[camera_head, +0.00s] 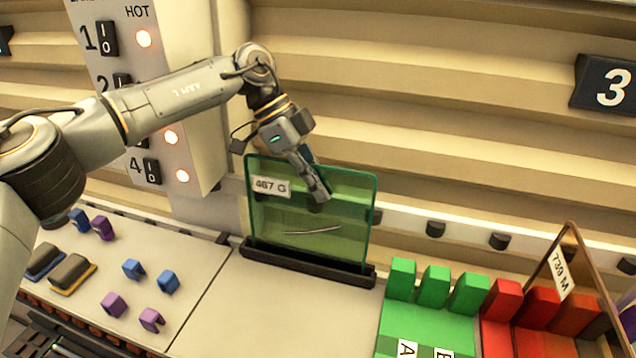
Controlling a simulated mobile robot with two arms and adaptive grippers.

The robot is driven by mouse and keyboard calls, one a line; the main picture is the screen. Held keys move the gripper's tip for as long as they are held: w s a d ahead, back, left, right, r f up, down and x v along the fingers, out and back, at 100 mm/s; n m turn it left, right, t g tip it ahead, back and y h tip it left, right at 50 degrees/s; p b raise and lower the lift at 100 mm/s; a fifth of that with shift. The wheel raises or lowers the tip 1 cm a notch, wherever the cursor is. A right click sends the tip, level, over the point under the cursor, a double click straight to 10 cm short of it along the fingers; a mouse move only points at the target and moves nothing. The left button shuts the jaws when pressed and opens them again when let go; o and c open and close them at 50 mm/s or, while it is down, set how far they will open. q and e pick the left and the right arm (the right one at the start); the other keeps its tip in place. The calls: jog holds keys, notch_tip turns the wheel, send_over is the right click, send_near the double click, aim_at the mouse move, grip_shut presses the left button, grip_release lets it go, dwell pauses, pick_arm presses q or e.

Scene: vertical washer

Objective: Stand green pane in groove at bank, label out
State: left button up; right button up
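The green pane (345,230) is see-through and stands upright in the long black grooved holder (300,264) on the pale counter. Its white label "467 G" (271,187) is at the pane's upper left and reads upright, facing my camera. My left gripper (314,180) reaches down over the pane's top edge. One finger lies in front of the glass, and a dark part of the other shows at the top edge. It appears shut on the pane. My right gripper is not in view.
A switch panel (180,100) with lit lamps stands behind on the left. Small blue and purple blocks (134,269) lie at left. Green blocks (436,285), red blocks (503,300) and a brown pane labelled "739 M" (562,270) stand at right. The counter before the holder is clear.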

pick_arm(q)
jog(key=o, duration=0.4)
jog(key=shift+s+r, duration=0.1)
jog(key=shift+o, duration=0.2)
notch_tip(320, 180, up, 10)
dwell(0.6)
